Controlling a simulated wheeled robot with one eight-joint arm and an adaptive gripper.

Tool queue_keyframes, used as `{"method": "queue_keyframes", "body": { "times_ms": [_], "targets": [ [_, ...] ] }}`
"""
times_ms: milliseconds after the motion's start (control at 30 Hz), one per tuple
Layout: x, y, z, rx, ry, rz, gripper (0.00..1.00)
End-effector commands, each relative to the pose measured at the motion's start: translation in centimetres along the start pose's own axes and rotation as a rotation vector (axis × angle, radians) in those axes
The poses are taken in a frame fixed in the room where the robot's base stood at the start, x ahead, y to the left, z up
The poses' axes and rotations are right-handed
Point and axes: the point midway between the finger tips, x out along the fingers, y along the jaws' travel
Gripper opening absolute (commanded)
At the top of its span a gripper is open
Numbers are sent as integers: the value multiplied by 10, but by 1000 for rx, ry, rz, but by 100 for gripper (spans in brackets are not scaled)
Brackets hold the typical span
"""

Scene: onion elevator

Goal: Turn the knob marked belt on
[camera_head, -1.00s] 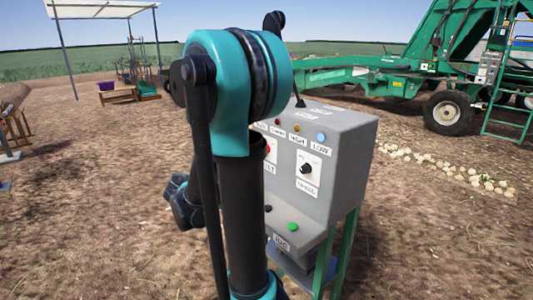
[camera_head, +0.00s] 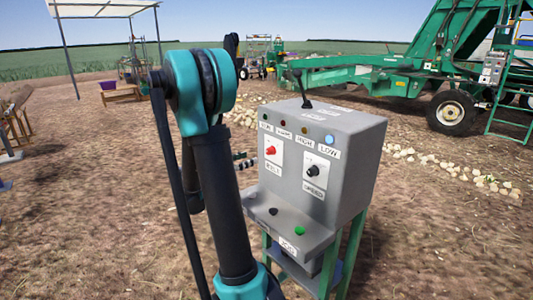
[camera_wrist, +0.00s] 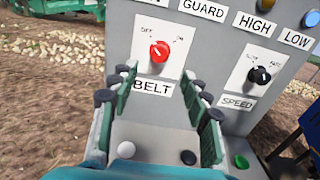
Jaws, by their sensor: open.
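The red belt knob (camera_wrist: 159,52) is on a white plate above the label BELT (camera_wrist: 152,88), with small position marks at its upper left and upper right. I cannot tell for sure which mark it points to. The red knob also shows in the head view (camera_head: 270,150), on the left of the grey control box (camera_head: 345,155). My gripper (camera_wrist: 158,84) is open and empty. Its two fingers reach toward the panel, one each side of the BELT label, just below the knob and not around it. In the head view my arm largely hides the gripper.
A black speed knob (camera_wrist: 260,75) is to the right of the belt knob. Below are a white button (camera_wrist: 126,150), a black button (camera_wrist: 188,157) and a green button (camera_wrist: 241,161) on the ledge. Indicator lamps line the panel's top. Open dirt lies around the box.

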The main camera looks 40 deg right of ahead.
Motion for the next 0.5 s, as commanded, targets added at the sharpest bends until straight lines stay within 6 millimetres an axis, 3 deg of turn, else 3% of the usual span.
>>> {"method": "queue_keyframes", "body": {
  "times_ms": [300,500],
  "targets": [
    [62,-1,0,1,1,-5,47],
    [91,-1,0,1,1,-3,47]
  ]
}}
